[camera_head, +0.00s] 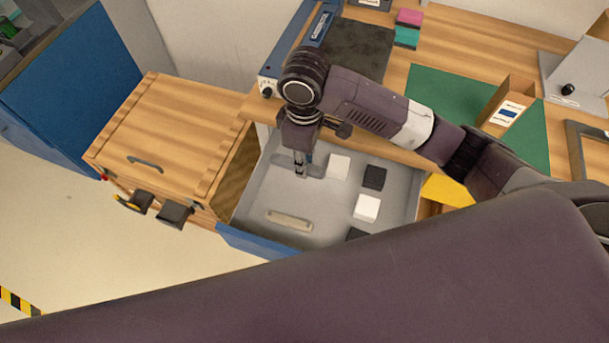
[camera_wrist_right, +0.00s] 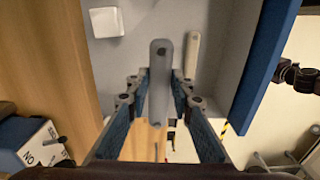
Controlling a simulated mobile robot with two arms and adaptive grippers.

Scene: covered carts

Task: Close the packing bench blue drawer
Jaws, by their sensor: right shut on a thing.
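The blue drawer of the packing bench stands open, with its blue front (camera_head: 255,243) toward the lower left in the head view and a grey inside. The blue front also shows at the right of the wrist view (camera_wrist_right: 264,75). My right gripper (camera_head: 300,168) points down over the drawer's inside, behind the front. In the wrist view my right gripper is shut on a grey rounded bar (camera_wrist_right: 160,60) with a dark spot at one end; I cannot tell what this bar is.
The drawer holds a beige bar (camera_head: 289,220), white blocks (camera_head: 367,207) and dark blocks (camera_head: 374,178). A wooden cabinet (camera_head: 165,135) with tools hanging at its front stands left of the drawer. The bench top bears a green mat (camera_head: 455,95).

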